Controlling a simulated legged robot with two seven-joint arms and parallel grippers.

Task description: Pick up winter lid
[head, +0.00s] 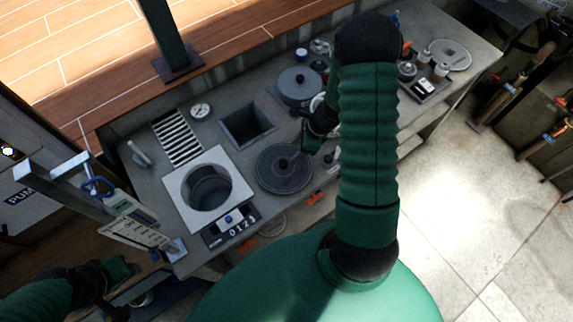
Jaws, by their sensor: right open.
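A dark, ridged round lid (284,178), which looks like the winter lid, lies flat on the grey bench, right of the white square skimmer frame. It has a small knob near its middle. My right gripper (298,155) is open and reaches down over the lid's upper right part, close to the knob. I cannot tell whether the fingers touch it. My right forearm hides part of the bench behind. My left gripper (122,270) is low at the left, away from the lid; its fingers are unclear.
The white frame (178,190) has a round opening, with a number panel (230,224) at its front. A square recess (247,124), a slatted grate (178,138) and a grey round-topped pot (300,84) sit behind. A tray of small items (425,86) is farther right.

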